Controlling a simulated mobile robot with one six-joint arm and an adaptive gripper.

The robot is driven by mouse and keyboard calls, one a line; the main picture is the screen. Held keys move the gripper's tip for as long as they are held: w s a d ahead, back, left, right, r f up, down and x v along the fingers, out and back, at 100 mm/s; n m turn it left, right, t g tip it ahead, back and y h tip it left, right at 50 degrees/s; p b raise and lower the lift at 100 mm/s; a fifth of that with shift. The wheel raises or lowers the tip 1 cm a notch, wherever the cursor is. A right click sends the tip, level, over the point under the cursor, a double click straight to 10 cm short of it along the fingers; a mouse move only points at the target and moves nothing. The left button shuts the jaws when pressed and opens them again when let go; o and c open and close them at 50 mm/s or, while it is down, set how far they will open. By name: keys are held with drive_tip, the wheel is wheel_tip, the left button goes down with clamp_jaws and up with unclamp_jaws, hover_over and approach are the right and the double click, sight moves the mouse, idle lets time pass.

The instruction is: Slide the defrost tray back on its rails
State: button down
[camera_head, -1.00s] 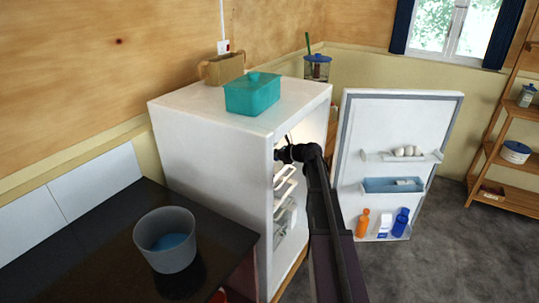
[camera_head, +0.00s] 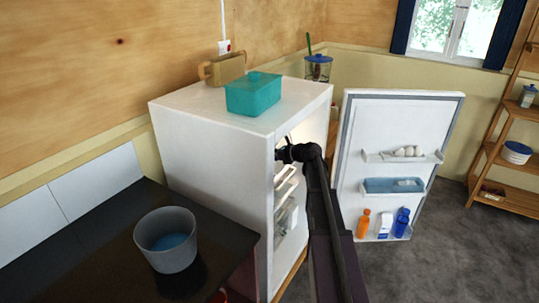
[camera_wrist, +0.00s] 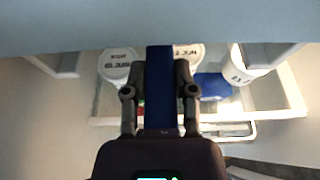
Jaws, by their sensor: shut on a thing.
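In the wrist view, a broad pale blue-grey panel (camera_wrist: 75,28), seemingly the defrost tray, spans the top of the picture. A dark blue strip (camera_wrist: 160,60) runs down from its edge between the fingers of my gripper (camera_wrist: 158,92), which is shut on it. Pale ledges, perhaps the rails, show under the panel at left (camera_wrist: 66,66) and right; whether the tray sits on them I cannot tell. In the head view my arm reaches into the open white fridge (camera_head: 215,165); the gripper's tips and the tray are hidden by the fridge's side.
Below the panel, white-lidded tubs (camera_wrist: 118,68) and a blue item (camera_wrist: 213,86) stand on a wire shelf (camera_wrist: 290,98). The open fridge door (camera_head: 400,125) stands right of my arm. A teal box (camera_head: 254,95) sits on the fridge; a grey bucket (camera_head: 150,240) stands on the dark counter.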

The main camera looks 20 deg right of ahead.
drive_tip(key=shift+c, duration=1.7)
unclamp_jaws()
drive_tip(key=shift+a, duration=0.1)
drive_tip(key=s+d, duration=1.7)
drive_tip(key=s, duration=0.2)
drive_tip(key=shift+s, duration=0.3)
drive_tip(key=shift+s+r, duration=0.15)
